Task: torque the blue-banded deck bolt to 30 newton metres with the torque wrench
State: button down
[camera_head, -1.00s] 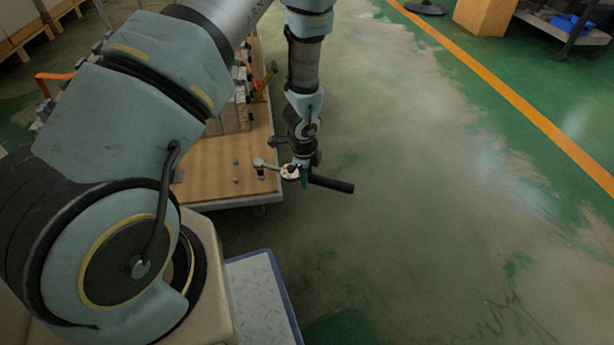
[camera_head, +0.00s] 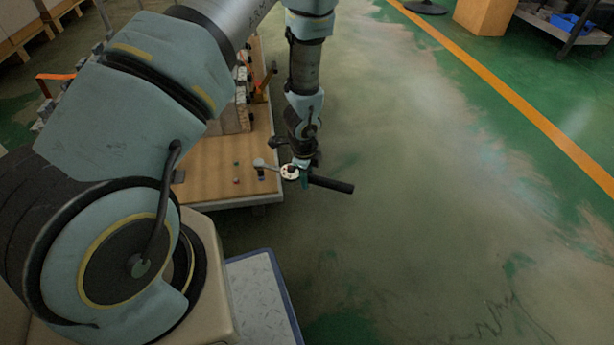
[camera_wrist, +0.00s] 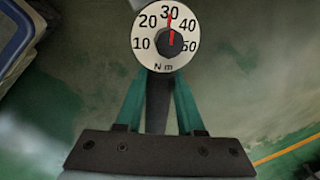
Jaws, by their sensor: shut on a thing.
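The torque wrench has a grey head (camera_head: 259,163) at its left end, a round white dial (camera_head: 290,172) and a black handle (camera_head: 331,184) reaching right past the deck edge. My gripper (camera_head: 305,178) is shut on the wrench just beside the dial; its teal fingers (camera_wrist: 160,88) straddle the dark shaft in the wrist view. There the dial (camera_wrist: 152,48) is marked in N m, and its red needle points at about 30. The wrench head is over a small dark piece at the deck's right side. I cannot make out a blue band there.
A small green piece (camera_head: 236,163) and a small red piece (camera_head: 237,181) stand on the wooden deck (camera_head: 205,188), left of the wrench head. Grey blocks (camera_head: 243,112) and an orange-handled part (camera_head: 262,92) stand farther back. Open floor (camera_head: 430,200) lies to the right.

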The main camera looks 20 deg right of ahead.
jog(key=shift+f+b, duration=0.6)
jog(key=shift+f, duration=0.3)
dwell(0.6)
jog(key=shift+s+a+m, duration=0.8)
jog(key=shift+a+m, duration=0.05)
jog(key=shift+m, duration=0.15)
jog(key=shift+s+a+m, duration=0.75)
jog(key=shift+a+m, duration=0.15)
jog(key=shift+a, duration=0.1)
jog(key=shift+a, duration=0.1)
jog(key=shift+s+a+m+g, duration=0.15)
jog(key=shift+s+a+m, duration=0.1)
jog(key=shift+a+m, duration=0.25)
jog(key=shift+s+a+m+g, duration=0.15)
jog(key=shift+s+a+m, duration=0.1)
jog(key=shift+a+m, duration=0.2)
